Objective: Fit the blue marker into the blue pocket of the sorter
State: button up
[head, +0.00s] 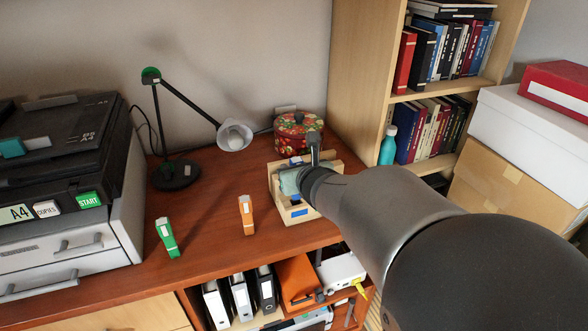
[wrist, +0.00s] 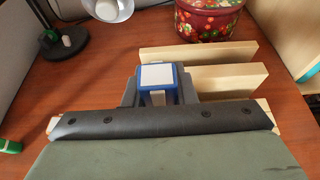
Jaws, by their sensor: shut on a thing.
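The blue marker (wrist: 158,76), with a white end face, stands between the fingers of my gripper (wrist: 157,92) in the wrist view. My gripper is shut on it. The pale wooden sorter (wrist: 198,55) shows its upright dividers right beside the marker. In the head view my gripper (head: 292,180) is over the sorter (head: 274,185), whose front wall carries a blue label (head: 300,212). My gripper hides much of the sorter and marker there. I cannot tell how far the marker's lower end is inside a pocket.
A green marker (head: 167,238) and an orange marker (head: 246,215) stand on the desk left of the sorter. A desk lamp (head: 174,174) and a printer (head: 60,165) are further left. A floral tin (head: 300,133) is close behind the sorter; a bookshelf (head: 362,70) rises at right.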

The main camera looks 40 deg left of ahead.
jog(key=shift+f+b, duration=2.8)
jog(key=shift+b, duration=0.7)
jog(key=o, duration=1)
jog(key=shift+o, duration=0.2)
jog(key=shift+d, duration=0.1)
jog(key=b+v, duration=0.3)
jog(key=v, duration=1.4)
jog(key=shift+r, duration=0.15)
